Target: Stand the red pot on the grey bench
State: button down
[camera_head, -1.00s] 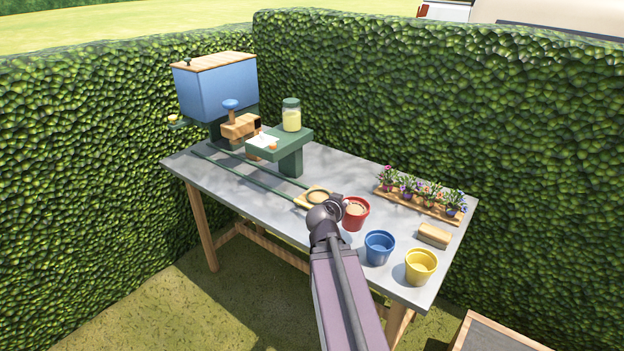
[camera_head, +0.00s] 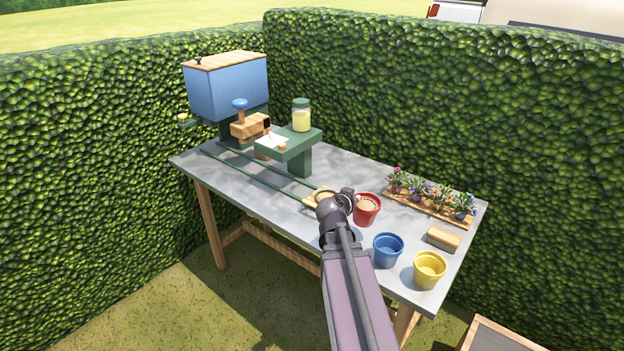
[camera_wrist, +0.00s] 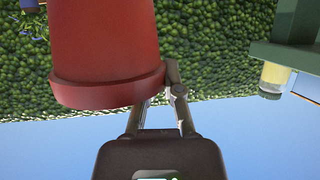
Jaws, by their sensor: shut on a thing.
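My gripper is shut on the pot's rim; one finger shows outside and the other is partly hidden. Whether the pot's base touches anything is hidden.
A blue pot (camera_head: 388,251) and a yellow pot (camera_head: 429,271) stand at the bench's right front. Behind them are a tan block (camera_head: 443,238) and a flower tray (camera_head: 425,211). A green stand (camera_head: 300,150) bears a jar.

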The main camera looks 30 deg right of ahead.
jog(key=w+d+r+m+g+h+p, duration=0.1)
jog(key=w+d+r+m+g+p, duration=0.1)
jog(key=w+d, duration=0.8)
jog(key=shift+w+r+m+g, duration=0.3)
jog(key=shift+m+g, duration=0.1)
jog(key=shift+g, duration=0.4)
jog(key=shift+f, duration=0.1)
notch_tip(320, 180, down, 6)
jog(key=b, duration=0.6)
jog(key=shift+f, duration=0.15)
jog(key=shift+f+b, duration=1.85)
jog(key=shift+b, duration=0.15)
jog(key=c, duration=0.8)
grip_release()
